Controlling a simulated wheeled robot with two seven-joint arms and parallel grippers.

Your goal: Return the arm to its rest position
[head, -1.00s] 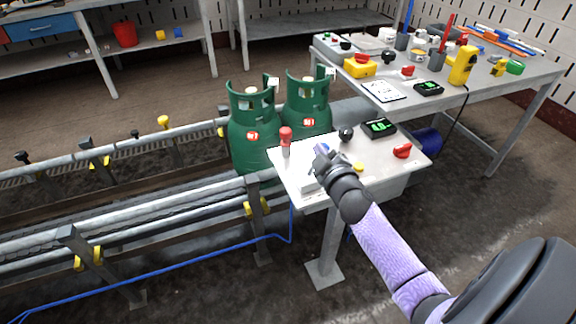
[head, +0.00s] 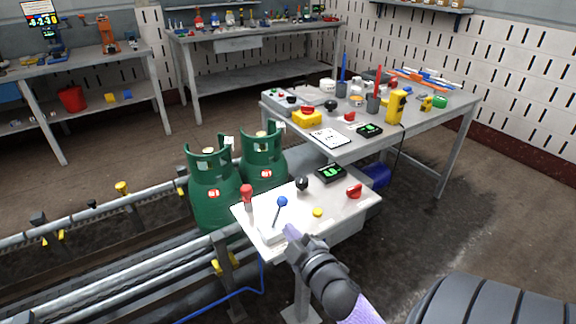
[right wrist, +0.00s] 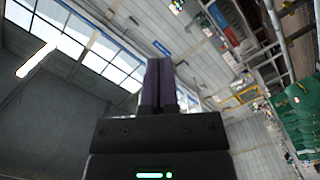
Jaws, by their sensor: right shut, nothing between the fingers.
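My right gripper (head: 291,232) is at the front edge of the small control table (head: 345,208) in the head view, close to the base of a lever with a blue knob (head: 282,201). The lever stands up and leans a little to the right, and I see no contact between it and the gripper. In the right wrist view the gripper's two fingers (right wrist: 158,85) are together with nothing between them, pointing toward windows and a wall. My left gripper is not in view.
Two green gas cylinders (head: 214,190) stand behind the control table by the conveyor rail (head: 130,268). A cluttered workbench (head: 420,115) stands behind.

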